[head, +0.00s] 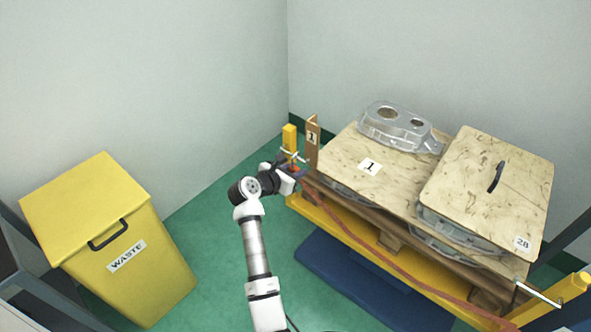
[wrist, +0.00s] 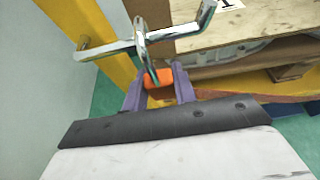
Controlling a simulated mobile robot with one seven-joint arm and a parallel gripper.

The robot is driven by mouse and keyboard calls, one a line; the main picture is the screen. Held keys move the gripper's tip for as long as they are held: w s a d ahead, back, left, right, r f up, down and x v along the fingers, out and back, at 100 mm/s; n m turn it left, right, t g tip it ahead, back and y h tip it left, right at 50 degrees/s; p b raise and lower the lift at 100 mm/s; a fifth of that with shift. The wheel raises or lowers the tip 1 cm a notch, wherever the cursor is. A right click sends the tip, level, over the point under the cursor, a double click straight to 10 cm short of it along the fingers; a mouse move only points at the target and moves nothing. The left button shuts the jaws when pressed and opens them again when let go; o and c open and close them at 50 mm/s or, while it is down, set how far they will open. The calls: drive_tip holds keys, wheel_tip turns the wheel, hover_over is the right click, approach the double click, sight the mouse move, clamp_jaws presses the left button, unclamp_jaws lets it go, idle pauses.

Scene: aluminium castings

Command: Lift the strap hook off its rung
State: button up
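The strap hook is a bright metal hook with an orange grip (wrist: 159,78) and sits at the top middle of the wrist view. Its metal part rises from the grip and passes around the metal rung (wrist: 108,47), which sticks out from the yellow post (wrist: 110,14). The rung's far end bends upward. My gripper (wrist: 160,88) has its purple fingers on both sides of the orange grip, apparently touching it. In the head view my gripper (head: 297,172) is at the rung beside the yellow post (head: 290,137); the hook is tiny there.
A reddish strap (head: 375,252) runs along the front of the yellow rack to a second post (head: 571,287) at the right. Wooden boards (head: 345,150) and castings (head: 398,125) are stacked on the rack. A yellow waste bin (head: 110,240) stands at left. Floor between is free.

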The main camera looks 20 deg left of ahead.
clamp_jaws()
drive_tip(key=shift+r, duration=0.15)
